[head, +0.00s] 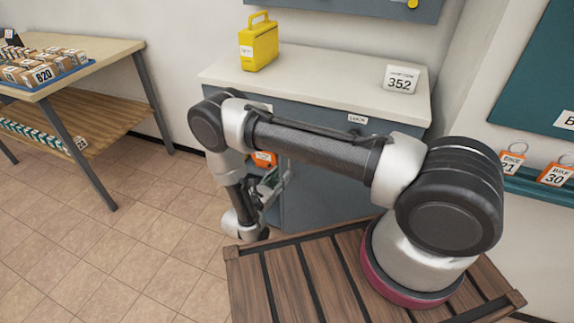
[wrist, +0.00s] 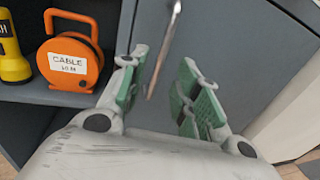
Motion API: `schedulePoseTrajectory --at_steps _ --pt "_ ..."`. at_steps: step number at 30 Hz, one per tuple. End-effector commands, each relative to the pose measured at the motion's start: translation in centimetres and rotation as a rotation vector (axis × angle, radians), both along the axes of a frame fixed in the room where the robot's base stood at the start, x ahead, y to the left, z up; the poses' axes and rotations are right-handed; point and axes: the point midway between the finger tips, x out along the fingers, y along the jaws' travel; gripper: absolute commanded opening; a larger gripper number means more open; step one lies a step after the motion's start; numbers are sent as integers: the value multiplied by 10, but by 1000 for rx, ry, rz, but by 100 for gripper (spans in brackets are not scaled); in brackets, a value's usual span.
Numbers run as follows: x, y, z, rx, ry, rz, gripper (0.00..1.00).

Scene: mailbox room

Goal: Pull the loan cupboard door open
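The loan cupboard (head: 325,190) is a blue-grey cabinet under a pale worktop, with a small label (head: 357,119) high on its right front. My arm hides much of its front. In the wrist view the grey cupboard door (wrist: 240,55) fills the middle and right. Its slim metal bar handle (wrist: 166,45) runs down between my fingers. My gripper (wrist: 163,92) is open, with green-padded fingers on either side of the handle's lower end; I see gaps on both sides. In the head view my gripper (head: 272,185) is low in front of the cupboard. I cannot tell whether the door is ajar.
Left of the door, an open shelf holds an orange cable reel (wrist: 70,62) and a yellow torch (wrist: 12,50). A yellow case (head: 258,46) and a 352 sign (head: 400,79) stand on the worktop. A parcel table (head: 100,48) is at left. Tiled floor between is clear.

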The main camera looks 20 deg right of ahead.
Motion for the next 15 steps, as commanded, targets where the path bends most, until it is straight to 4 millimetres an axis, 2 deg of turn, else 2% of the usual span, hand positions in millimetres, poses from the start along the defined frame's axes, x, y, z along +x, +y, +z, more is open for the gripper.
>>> schedulePoseTrajectory --at_steps 9,15 --pt "35 -40 0 3 0 -7 32" --pt "46 -52 0 2 1 -5 32"
